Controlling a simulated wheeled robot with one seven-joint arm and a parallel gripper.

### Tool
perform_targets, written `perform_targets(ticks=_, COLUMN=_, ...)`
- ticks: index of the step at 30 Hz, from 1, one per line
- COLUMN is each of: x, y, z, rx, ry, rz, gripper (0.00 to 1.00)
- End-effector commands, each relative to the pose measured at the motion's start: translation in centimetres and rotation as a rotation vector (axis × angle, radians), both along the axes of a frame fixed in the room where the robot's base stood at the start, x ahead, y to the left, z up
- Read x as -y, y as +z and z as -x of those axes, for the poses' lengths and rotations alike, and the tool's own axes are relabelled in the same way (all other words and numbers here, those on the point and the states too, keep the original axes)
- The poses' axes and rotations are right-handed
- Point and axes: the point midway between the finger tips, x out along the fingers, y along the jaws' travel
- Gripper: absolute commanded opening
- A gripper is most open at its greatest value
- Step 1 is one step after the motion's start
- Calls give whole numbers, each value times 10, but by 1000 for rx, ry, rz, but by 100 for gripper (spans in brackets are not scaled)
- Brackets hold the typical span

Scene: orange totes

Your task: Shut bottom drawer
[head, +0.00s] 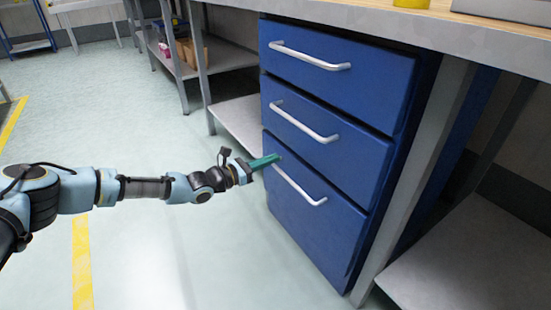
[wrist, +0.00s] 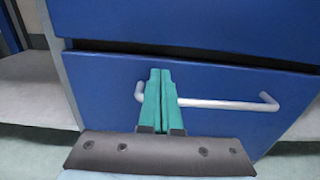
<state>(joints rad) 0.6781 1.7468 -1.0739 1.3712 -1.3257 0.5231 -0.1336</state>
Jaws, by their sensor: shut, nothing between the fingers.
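The blue bottom drawer (head: 310,225) is the lowest and tallest of three drawers under a workbench. Its face looks about level with the drawers above, though I cannot tell whether a small gap is left. Its silver bar handle (head: 300,185) runs across the upper part of the face. My gripper (head: 276,158) is shut and empty, with its green fingers at the left end of that handle. In the wrist view the shut fingers (wrist: 160,78) overlap the left part of the handle (wrist: 225,104) in front of the drawer face (wrist: 110,85). I cannot tell whether they touch it.
The middle drawer (head: 325,145) and top drawer (head: 340,70) sit above. A grey bench leg (head: 420,190) stands right of the drawers, with a low shelf (head: 480,260) beyond. Shelving with boxes (head: 190,52) stands behind at the left. The floor (head: 130,130) at left is clear.

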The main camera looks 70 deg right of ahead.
Motion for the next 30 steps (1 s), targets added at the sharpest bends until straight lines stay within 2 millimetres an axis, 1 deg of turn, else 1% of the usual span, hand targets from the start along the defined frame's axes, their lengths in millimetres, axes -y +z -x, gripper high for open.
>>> perform_targets(ticks=1, x=-7, y=2, z=-8, rx=0, ry=2, rz=-1, gripper=0)
perform_targets(ticks=6, x=-41, y=2, z=-32, rx=-2, ry=1, rz=-1, gripper=0)
perform_targets(ticks=12, x=-70, y=1, z=-52, rx=0, ry=0, rz=0, gripper=0)
perform_targets(ticks=18, x=-83, y=0, z=-61, rx=0, ry=-2, rz=0, gripper=0)
perform_targets(ticks=27, x=-86, y=-1, z=-62, rx=7, ry=-6, rz=1, gripper=0)
perform_targets(ticks=30, x=-93, y=3, z=-65, rx=56, ry=-30, rz=6, gripper=0)
